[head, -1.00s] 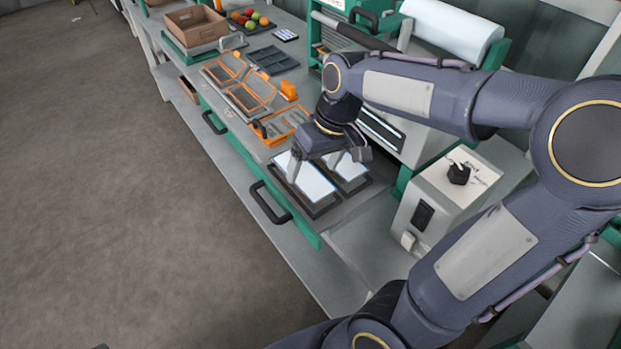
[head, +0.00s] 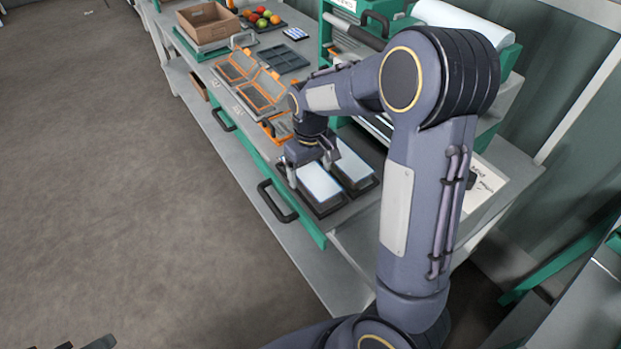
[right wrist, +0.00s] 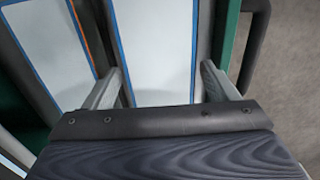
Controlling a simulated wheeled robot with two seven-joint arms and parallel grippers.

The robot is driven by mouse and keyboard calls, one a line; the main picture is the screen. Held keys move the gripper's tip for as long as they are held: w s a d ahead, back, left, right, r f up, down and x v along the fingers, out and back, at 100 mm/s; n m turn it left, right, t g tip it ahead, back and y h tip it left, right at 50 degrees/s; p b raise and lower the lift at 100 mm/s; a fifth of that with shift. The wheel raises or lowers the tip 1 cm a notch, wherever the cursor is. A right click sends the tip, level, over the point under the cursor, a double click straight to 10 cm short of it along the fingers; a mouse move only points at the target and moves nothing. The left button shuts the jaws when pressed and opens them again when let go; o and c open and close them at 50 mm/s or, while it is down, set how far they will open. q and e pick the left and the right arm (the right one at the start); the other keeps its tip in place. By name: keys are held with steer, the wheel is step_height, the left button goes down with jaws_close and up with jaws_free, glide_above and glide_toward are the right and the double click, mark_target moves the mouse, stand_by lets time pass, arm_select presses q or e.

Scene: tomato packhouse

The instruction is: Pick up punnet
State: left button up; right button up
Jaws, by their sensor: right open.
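Two flat, white-topped pieces with blue edges lie side by side in dark holders at the bench's near end. The left one (head: 320,184) is under my right gripper (head: 309,171); the other (head: 353,162) is to its right. I cannot tell which thing is the punnet. In the right wrist view my open fingers (right wrist: 160,75) stand either side of one white, blue-edged piece (right wrist: 153,40), with nothing visibly gripped. Whether they touch it is unclear. Orange-edged open trays (head: 255,95) lie farther along the bench, and another orange-edged piece (head: 272,127) is partly hidden by my arm.
A cardboard box (head: 208,22), a dark tray with several tomatoes (head: 262,18) and a compartmented dark tray (head: 273,60) stand at the far end. A black handle (head: 277,203) juts from the bench front. Open floor lies left.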

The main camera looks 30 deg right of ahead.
steer(key=shift+f, duration=0.1)
steer(key=shift+c, duration=0.3)
steer(key=c, duration=0.7)
steer(key=shift+c, duration=0.5)
